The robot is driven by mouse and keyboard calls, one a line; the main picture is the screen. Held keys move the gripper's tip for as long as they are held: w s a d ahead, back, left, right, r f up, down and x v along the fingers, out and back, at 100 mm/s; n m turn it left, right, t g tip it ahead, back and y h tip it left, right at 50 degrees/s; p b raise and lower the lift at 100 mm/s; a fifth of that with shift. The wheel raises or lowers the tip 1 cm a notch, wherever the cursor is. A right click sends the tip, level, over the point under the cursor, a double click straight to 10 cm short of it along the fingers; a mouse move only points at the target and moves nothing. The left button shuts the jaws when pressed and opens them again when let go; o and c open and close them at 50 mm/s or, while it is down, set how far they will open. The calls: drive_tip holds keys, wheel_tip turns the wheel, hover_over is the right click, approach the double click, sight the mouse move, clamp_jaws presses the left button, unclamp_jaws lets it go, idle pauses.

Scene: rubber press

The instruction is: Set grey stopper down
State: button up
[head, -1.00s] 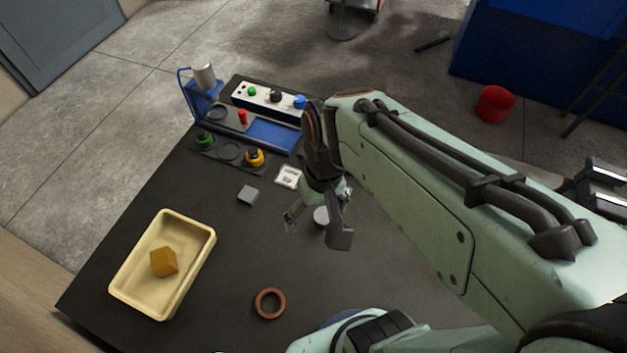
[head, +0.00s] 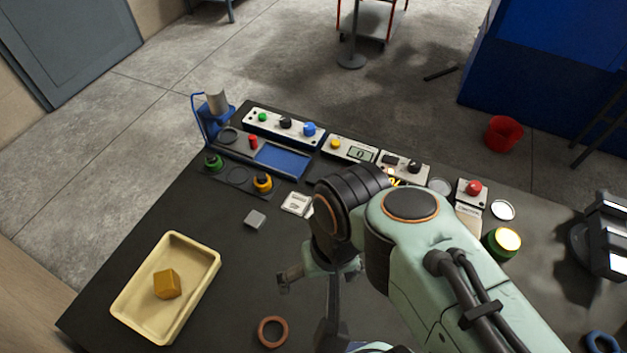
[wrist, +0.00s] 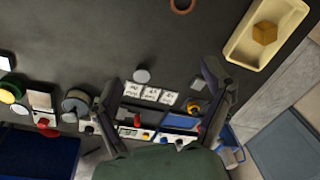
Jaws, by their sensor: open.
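The grey stopper appears to be the round grey piece (wrist: 142,76) standing on the dark table beside the white cards in the wrist view. It is apart from both fingers. In the head view my arm hides it. My gripper (head: 318,280) is open and empty above the table; its spread fingers also show in the wrist view (wrist: 161,76). A small grey block (head: 255,219) lies on the table left of the white cards (head: 297,203).
A cream tray (head: 204,297) holding an orange-brown block (head: 167,284) is at left. A brown ring (head: 273,331) lies near the front. A blue press stand (head: 216,112) and button panels (head: 284,128) line the back edge. Table between tray and ring is clear.

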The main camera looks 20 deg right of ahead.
drive_tip(key=w+a+m+y, duration=0.25)
drive_tip(key=w+m, duration=0.25)
drive_tip(key=w, duration=0.4)
drive_tip(key=w+d+f+m+g+y, duration=0.1)
drive_tip(key=w+d+f+m+y, duration=0.1)
drive_tip(key=w+d+f+m, duration=0.35)
drive_tip(key=s+d+f+m+t+y, duration=0.1)
drive_tip(key=d+f+m+t+y, duration=0.1)
drive_tip(key=f, duration=0.3)
drive_tip(key=d+f+m+t+y, duration=0.1)
drive_tip(key=d+f+m+y, duration=0.1)
drive_tip(key=d+f+m, duration=0.3)
drive_tip(key=s+d+f+m+t+y, duration=0.1)
drive_tip(key=d+f+m+t+y, duration=0.1)
drive_tip(key=f, duration=0.4)
drive_tip(key=shift+s+d+f+m+t+y, duration=0.15)
drive_tip(key=shift+s+d+f+m+y, duration=0.1)
drive_tip(key=shift+d+m, duration=0.2)
drive_tip(key=shift+s+d+f+m+t+y, duration=0.1)
drive_tip(key=shift+d+f+m+t+y, duration=0.1)
drive_tip(key=shift+d+m, duration=0.15)
drive_tip(key=x, duration=0.6)
drive_tip(key=shift+a+f, duration=0.1)
drive_tip(key=shift+c, duration=0.3)
drive_tip(key=c, duration=1.2)
